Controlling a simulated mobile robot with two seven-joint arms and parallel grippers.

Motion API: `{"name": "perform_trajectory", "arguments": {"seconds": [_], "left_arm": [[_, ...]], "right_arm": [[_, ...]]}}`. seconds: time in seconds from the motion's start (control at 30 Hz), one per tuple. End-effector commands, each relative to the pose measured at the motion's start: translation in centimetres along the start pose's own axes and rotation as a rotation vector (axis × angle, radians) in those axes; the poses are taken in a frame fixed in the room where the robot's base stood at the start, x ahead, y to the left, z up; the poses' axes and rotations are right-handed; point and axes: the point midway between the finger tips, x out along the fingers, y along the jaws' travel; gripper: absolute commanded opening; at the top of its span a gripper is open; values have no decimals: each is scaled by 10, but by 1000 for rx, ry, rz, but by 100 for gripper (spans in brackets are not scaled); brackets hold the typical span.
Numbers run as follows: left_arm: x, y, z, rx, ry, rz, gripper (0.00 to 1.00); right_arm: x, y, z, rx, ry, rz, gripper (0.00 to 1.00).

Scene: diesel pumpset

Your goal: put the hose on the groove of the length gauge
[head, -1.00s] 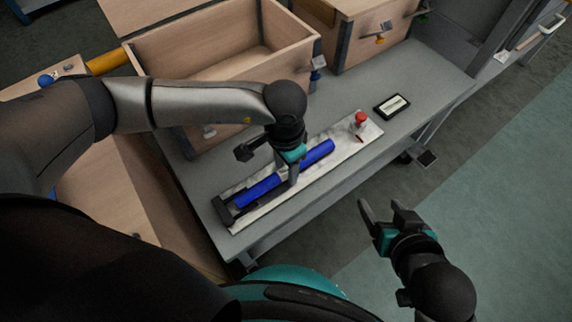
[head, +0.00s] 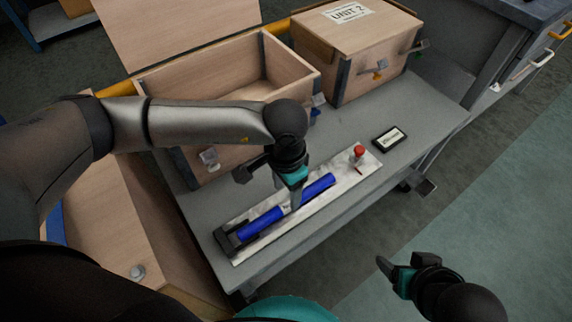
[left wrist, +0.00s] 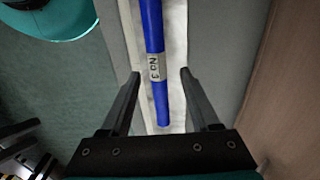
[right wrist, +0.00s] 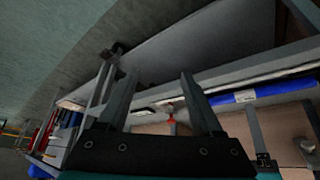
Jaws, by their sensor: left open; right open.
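The blue hose (head: 318,187) lies lengthwise along the pale plate of the length gauge (head: 345,171), beside the black block (head: 229,239) at the gauge's left end. A label reading No 3 shows on the hose in the left wrist view (left wrist: 157,105). My left gripper (head: 295,204) is open above the middle of the hose; in the left wrist view its fingers (left wrist: 158,73) stand on either side of the hose, with gaps. Whether the hose sits fully in the groove cannot be told. My right gripper (head: 386,272) is open and empty, off the bench's front side.
A red knob (head: 359,151) stands at the gauge's right end. A black device (head: 390,138) lies beyond it on the grey bench (head: 428,105). An open wooden box (head: 165,83) and a closed box labelled UNIT 2 (head: 362,42) stand behind. The bench's right part is free.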

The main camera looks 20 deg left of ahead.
Motion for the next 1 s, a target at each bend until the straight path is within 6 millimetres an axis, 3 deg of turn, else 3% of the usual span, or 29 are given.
{"name": "perform_trajectory", "arguments": {"seconds": [0.1,0.5,1.0], "left_arm": [[-23,0,-1,0,2,-1,62],[-72,0,0,-1,1,0,62],[-78,0,0,-1,1,0,62]], "right_arm": [[-9,9,9,10,-88,22,67],[30,7,29,8,-147,16,67],[36,7,33,8,-155,15,67]]}}
